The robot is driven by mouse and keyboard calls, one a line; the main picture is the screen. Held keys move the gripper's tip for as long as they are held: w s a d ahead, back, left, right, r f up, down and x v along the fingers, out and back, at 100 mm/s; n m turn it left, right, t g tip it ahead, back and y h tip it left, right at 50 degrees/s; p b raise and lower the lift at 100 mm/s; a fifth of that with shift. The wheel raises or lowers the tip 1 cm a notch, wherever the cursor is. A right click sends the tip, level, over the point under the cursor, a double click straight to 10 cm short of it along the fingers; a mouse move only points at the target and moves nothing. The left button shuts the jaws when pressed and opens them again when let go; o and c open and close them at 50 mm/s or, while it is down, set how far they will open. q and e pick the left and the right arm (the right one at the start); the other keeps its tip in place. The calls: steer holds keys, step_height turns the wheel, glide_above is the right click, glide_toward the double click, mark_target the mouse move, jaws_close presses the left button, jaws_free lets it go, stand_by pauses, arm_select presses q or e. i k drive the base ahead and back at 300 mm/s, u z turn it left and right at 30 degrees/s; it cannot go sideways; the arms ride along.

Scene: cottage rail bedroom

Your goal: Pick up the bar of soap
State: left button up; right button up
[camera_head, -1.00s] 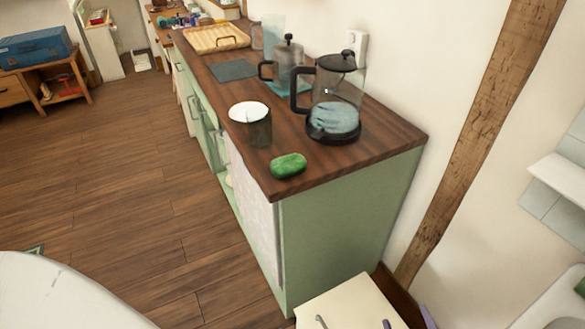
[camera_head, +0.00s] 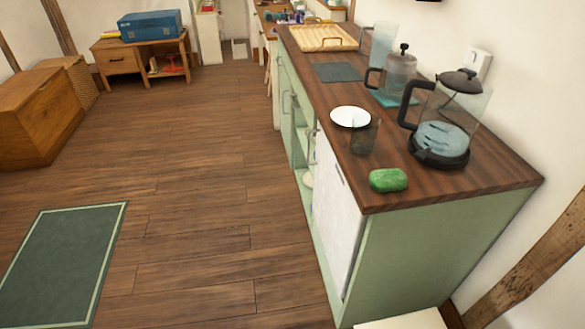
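A green bar of soap (camera_head: 388,180) lies on the near left corner of the dark wooden countertop (camera_head: 485,180), close to its front edge. It lies flat and nothing covers it. Neither of my grippers shows in the head view, so I cannot see their state or where they are relative to the soap.
Behind the soap stand a dark glass (camera_head: 364,138), a white plate (camera_head: 350,117), a kettle-like jug (camera_head: 443,130) and a French press (camera_head: 398,72). The wooden floor (camera_head: 200,190) left of the green cabinet (camera_head: 425,255) is open, with a green rug (camera_head: 65,262).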

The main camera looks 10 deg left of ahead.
mark_target(386, 180)
steer(key=u, duration=1.15)
steer(key=i, duration=2.6)
steer(key=z, duration=3.65)
